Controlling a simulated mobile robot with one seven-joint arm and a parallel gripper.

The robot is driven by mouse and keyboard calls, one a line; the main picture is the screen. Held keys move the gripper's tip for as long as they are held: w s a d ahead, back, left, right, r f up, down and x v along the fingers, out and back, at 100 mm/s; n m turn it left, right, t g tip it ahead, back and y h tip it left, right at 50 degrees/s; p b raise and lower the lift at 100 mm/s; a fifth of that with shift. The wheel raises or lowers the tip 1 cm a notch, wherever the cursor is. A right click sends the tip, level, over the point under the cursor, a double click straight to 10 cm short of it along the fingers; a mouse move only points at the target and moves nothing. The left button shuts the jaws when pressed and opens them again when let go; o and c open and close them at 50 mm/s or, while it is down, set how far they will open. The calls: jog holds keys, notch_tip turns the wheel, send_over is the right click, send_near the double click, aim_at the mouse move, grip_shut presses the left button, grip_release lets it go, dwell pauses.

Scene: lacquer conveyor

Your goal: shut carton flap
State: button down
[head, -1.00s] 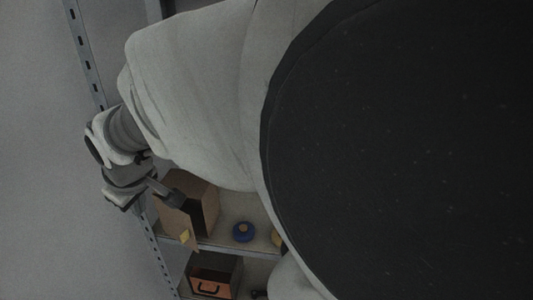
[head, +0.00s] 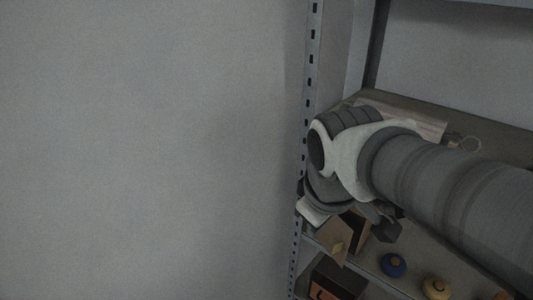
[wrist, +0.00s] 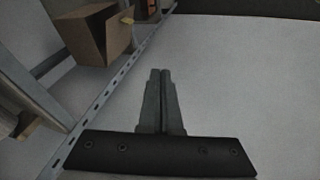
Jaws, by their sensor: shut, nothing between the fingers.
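The brown carton (wrist: 82,34) sits on a shelf in the upper left of the wrist view. Its flap (wrist: 118,36) stands open at the front, with a yellow mark (wrist: 127,20) near its edge. In the wrist view my gripper (wrist: 160,73) is shut and empty, over bare floor to the right of the carton. I see a gap between the fingers and the flap there.
A metal shelf upright (head: 311,90) with slots stands at the left. A blue round item (head: 393,265) and a yellow one (head: 436,289) stand on the shelf right of the carton. A dark box (head: 336,277) sits below. Floor in front of the shelf is clear.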

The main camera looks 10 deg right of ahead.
jog(key=w+d+f+n+g+b, duration=0.1)
jog(key=w+d+f+n, duration=0.2)
jog(key=f+n, duration=0.2)
jog(key=w+d+f+n+g+h+b, duration=0.1)
jog(key=w+d+f+n, duration=0.2)
jog(key=f, duration=0.6)
jog(key=w+d+f+n+g+b, duration=0.1)
jog(key=w+d+f+n+b, duration=0.1)
jog(key=f+n, duration=0.5)
jog(key=shift+w+d+f+h, duration=0.35)
jog(key=shift+w+d, duration=0.3)
jog(key=shift+w, duration=0.35)
